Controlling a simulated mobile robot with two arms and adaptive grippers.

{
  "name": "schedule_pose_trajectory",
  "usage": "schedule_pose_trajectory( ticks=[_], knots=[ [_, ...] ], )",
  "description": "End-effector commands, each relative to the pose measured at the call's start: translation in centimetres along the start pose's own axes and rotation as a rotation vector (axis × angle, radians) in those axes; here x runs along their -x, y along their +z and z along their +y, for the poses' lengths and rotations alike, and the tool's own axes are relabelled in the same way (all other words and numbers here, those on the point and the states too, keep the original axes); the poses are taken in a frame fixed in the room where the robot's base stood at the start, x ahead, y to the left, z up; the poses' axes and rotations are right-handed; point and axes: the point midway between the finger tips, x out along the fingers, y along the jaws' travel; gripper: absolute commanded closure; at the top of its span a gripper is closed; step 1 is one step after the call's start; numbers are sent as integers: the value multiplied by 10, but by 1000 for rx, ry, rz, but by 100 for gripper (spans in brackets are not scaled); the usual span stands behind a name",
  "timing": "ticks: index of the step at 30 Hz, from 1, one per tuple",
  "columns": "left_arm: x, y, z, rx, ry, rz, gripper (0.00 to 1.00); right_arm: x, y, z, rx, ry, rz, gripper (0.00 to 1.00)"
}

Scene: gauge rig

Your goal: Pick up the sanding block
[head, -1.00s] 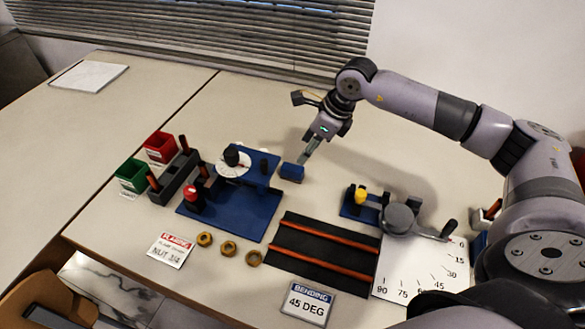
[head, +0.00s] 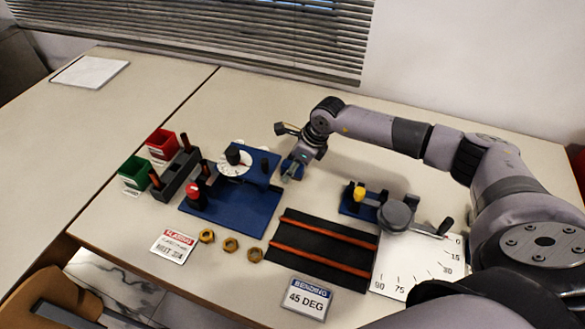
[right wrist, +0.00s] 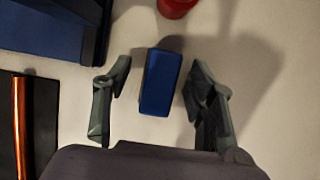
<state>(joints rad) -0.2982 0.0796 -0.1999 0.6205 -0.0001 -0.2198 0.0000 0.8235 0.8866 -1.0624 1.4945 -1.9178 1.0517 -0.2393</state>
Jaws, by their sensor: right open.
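The sanding block appears to be the small blue block (right wrist: 160,82) in the right wrist view, lying on the pale table. It stands between the two spread fingers of my right gripper (right wrist: 158,98), with a gap on each side and no finger touching it. In the head view my right gripper (head: 292,172) points down at the blue block (head: 288,164), which is partly hidden by the fingers, just right of the blue flaring rig (head: 232,205). My left gripper is not in view.
A black mat with copper-coloured rods (head: 322,250) lies in front. A bending tool (head: 397,215) with a yellow knob stands to the right. Brass nuts (head: 230,244), a red bin (head: 161,143) and a green bin (head: 135,172) are to the left. Table behind the gripper is clear.

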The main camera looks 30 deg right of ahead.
Motion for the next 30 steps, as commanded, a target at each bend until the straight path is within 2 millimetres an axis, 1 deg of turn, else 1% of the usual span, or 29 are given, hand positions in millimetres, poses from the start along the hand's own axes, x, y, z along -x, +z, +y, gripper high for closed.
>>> schedule_pose_trajectory(
  ticks=[2, 4, 25, 26, 30],
  knots=[
    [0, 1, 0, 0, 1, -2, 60, 0, 0, 0, 0, 0, 0, 48],
    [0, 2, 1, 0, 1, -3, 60, 0, 0, 0, 0, 0, 0, 52],
    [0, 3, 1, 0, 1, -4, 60, 1, 0, 0, 0, 0, 0, 98],
    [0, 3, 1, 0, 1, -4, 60, 1, 0, 0, 0, 0, 0, 100],
    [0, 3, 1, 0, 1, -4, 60, 1, 0, 0, 0, 0, -1, 100]
  ],
)
